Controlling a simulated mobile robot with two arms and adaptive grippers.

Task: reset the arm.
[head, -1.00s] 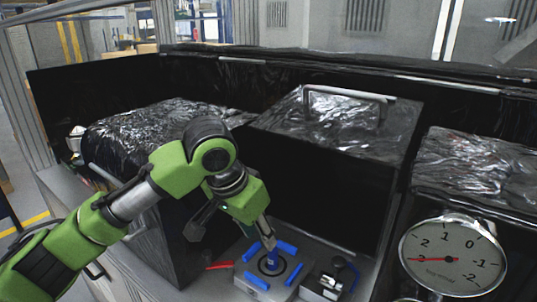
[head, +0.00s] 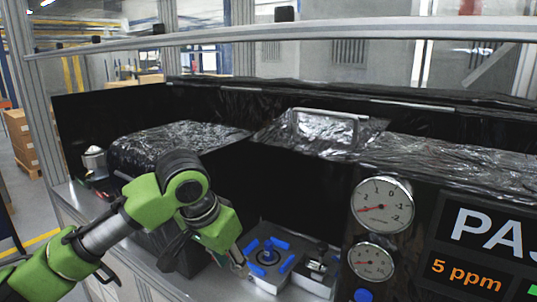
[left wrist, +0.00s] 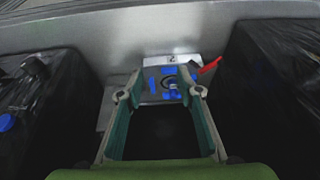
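My left gripper (head: 240,262), on a green arm, is beside the left edge of a metal fixture plate in the head view. In the left wrist view my left gripper (left wrist: 159,94) has its two fingers wide apart with nothing between them. Beyond the fingertips is the fixture plate (left wrist: 152,61), with blue clamps around a round opening and a blue part (left wrist: 174,92) at it. In the head view the plate (head: 262,282) carries the blue clamps (head: 279,244) and a small blue piece at the ring. My right gripper is not in view.
Black film-wrapped boxes (head: 180,137) stand behind and left of the arm. Two dial gauges (head: 382,205) and a display panel (head: 480,240) reading "5 ppm" stand at the right. A red lever (left wrist: 210,65) sticks out from the plate.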

